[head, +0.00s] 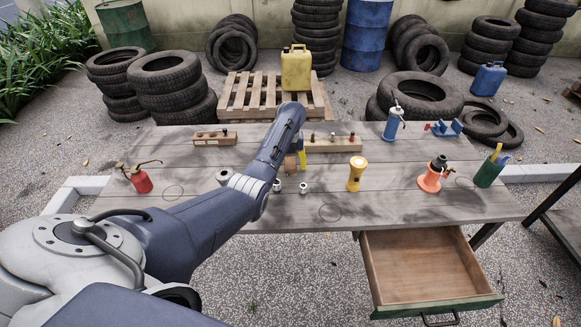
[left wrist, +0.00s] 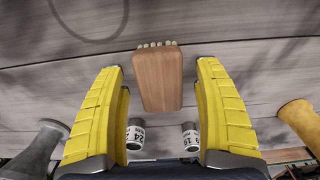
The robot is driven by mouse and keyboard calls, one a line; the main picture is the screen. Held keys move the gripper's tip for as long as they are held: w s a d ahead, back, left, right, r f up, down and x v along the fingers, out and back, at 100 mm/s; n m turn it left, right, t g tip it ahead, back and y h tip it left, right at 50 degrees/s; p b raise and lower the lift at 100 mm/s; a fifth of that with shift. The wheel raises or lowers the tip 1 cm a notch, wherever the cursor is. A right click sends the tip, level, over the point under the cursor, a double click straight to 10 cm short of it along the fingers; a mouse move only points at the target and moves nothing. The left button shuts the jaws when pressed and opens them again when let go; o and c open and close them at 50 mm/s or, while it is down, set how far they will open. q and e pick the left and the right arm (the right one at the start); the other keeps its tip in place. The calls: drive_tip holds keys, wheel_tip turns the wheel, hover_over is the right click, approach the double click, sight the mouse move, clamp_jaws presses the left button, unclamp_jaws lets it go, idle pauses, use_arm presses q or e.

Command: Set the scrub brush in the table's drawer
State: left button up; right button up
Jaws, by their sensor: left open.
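The scrub brush (left wrist: 158,80) is a wooden block with pale bristles along one end in the left wrist view. It lies on the table between the lines of my open left fingers (left wrist: 162,105), with a gap on each side. In the head view my left gripper (head: 300,155) is over the middle of the table, its yellow finger partly hidden by my arm; the brush (head: 291,165) shows beside it. The table's drawer (head: 420,265) is pulled out at the front right and looks empty. My right gripper is not in view.
Two small sockets (head: 303,187) stand near the brush, with a yellow flashlight (head: 356,174) to their right. A red oil can (head: 141,181), an orange jack (head: 433,178) and a green cup (head: 489,172) stand farther out. The table's front middle is clear.

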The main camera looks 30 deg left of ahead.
use_arm(q)
drive_tip(key=c, duration=1.4)
drive_tip(key=shift+r, duration=0.1)
